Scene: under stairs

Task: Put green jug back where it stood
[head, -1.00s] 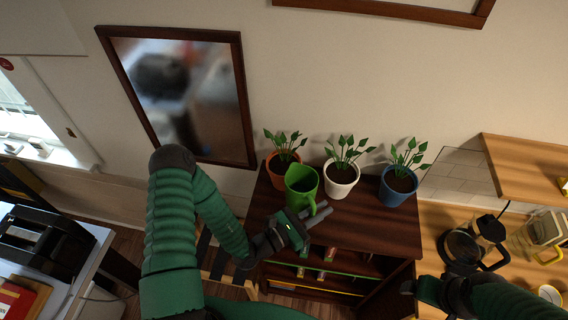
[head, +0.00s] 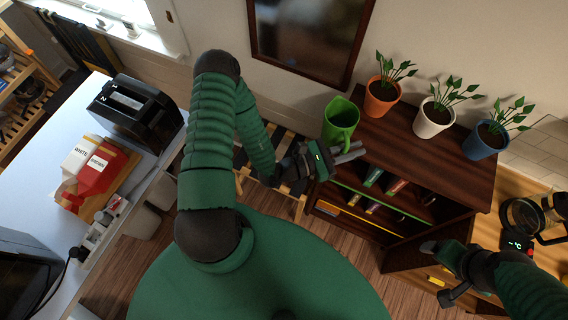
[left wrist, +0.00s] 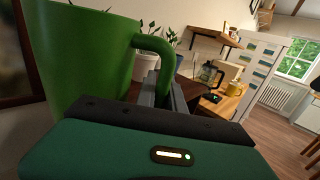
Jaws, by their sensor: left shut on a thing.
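The green jug (head: 340,122) is upright at the left end of the dark wooden cabinet (head: 400,140), left of the orange pot. I cannot tell whether its base touches the top or hangs just past the edge. My left gripper (head: 349,154) is shut on the jug's handle, on the jug's near side. In the left wrist view the jug (left wrist: 85,55) fills the upper left, and its handle runs to the fingers (left wrist: 165,90). My right gripper (head: 438,268) is at lower right, away from the jug, and its jaws are unclear.
An orange pot (head: 381,98), a white pot (head: 433,119) and a blue pot (head: 484,142) with plants line the cabinet's back. Bare top lies in front of them. A coffee pot (head: 524,216) stands on the counter at right. A white table (head: 60,140) holds a black toaster (head: 135,110).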

